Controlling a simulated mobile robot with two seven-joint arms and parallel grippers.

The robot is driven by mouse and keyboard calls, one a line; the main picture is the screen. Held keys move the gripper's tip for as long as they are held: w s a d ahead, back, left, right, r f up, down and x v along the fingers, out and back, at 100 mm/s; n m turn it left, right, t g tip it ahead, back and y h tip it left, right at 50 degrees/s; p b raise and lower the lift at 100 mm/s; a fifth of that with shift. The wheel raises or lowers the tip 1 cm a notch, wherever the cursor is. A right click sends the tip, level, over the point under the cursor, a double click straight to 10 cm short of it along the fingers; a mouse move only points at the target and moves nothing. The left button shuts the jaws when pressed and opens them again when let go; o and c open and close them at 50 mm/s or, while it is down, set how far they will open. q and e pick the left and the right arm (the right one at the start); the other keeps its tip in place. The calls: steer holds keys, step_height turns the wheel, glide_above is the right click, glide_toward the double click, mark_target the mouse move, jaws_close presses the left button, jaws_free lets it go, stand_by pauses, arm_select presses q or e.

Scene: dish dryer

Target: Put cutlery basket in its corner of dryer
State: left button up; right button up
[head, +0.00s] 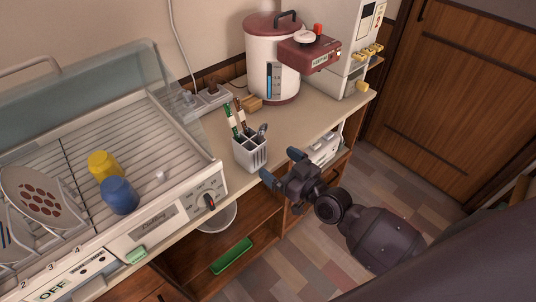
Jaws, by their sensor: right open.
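The white cutlery basket (250,153) stands upright on the counter, just right of the dish dryer, with several utensils in it. The dish dryer (137,232) fills the left of the view; its clear lid is raised and its wire rack shows. My right gripper (281,167) is open, with its blue-tipped fingers at the counter's front edge, right of the basket. It looks apart from the basket and holds nothing. My left gripper is not in view.
A yellow cup (103,165), a blue cup (119,196) and a dotted plate (42,194) are in the dryer rack. A white and red water pot (273,62) stands at the back of the counter (300,122). An open shelf holds a green tray (231,256).

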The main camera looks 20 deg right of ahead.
steer(key=shift+s+d+f, duration=0.1)
steer(key=shift+s+d, duration=0.15)
steer(key=shift+s, duration=0.4)
